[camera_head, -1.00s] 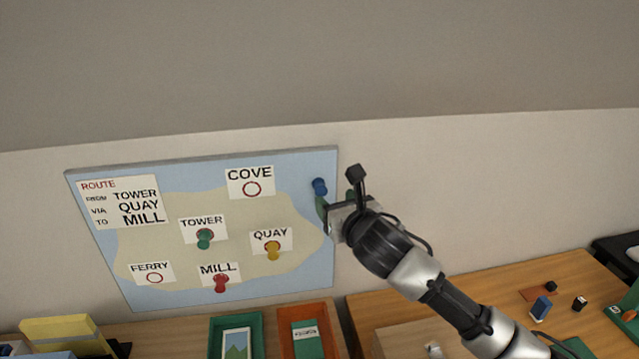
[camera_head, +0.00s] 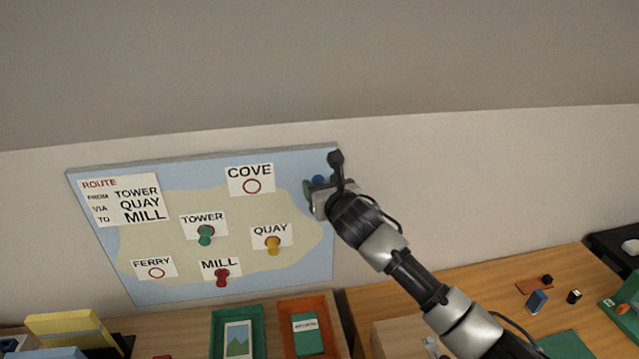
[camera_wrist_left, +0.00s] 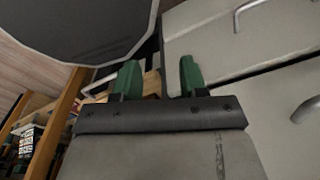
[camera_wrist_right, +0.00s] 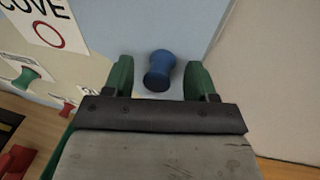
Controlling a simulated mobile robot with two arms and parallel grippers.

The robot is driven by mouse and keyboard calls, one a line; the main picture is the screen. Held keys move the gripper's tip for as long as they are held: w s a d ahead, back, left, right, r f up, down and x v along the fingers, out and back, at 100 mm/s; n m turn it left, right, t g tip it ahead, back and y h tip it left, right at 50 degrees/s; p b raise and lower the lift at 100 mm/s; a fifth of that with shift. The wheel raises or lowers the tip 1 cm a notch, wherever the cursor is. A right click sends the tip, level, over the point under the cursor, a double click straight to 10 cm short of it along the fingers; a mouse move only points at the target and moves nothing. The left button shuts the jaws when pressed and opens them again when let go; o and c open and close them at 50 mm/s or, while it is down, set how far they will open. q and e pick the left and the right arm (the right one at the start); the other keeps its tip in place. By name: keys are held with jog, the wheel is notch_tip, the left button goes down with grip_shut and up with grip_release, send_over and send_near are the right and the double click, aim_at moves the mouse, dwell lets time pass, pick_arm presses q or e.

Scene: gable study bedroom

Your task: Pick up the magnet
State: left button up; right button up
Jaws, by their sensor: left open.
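The blue magnet (camera_head: 318,180) sits on the right margin of the map board (camera_head: 240,300), mostly hidden by my right gripper (camera_head: 322,190) in the head view. In the right wrist view the blue magnet (camera_wrist_right: 159,71) is a spool shape between the green fingers of my right gripper (camera_wrist_right: 161,82). There is a gap on both sides, so the gripper is open and not closed on it. Other magnets on the board are green (camera_head: 205,235) at TOWER, yellow (camera_head: 273,245) at QUAY and red (camera_head: 222,278) at MILL. My left gripper (camera_wrist_left: 160,80) is open and empty, away from the board.
A route card (camera_head: 120,200) is at the board's upper left. COVE (camera_head: 252,187) and FERRY (camera_head: 156,273) have empty red rings. Below are a green tray (camera_head: 258,338) and an orange tray (camera_head: 327,320). The wall right of the board is bare.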

jog(key=c, duration=0.8)
jog(key=r+b, duration=0.1)
jog(key=r, duration=0.1)
jog(key=r+b, duration=0.1)
jog(key=r, duration=0.1)
jog(key=s+r+b, duration=0.1)
jog(key=r, duration=0.1)
jog(key=shift+d+r, duration=0.1)
jog(key=shift+r, duration=0.25)
jog(key=s+d+b, duration=0.2)
jog(key=s, duration=0.7)
jog(key=s+d+b, duration=0.1)
jog(key=s+b, duration=0.1)
jog(key=s, duration=0.7)
jog(key=shift+s+d, duration=0.3)
jog(key=shift+d, duration=0.05)
jog(key=shift+s+r, duration=0.1)
jog(key=shift+r, duration=0.05)
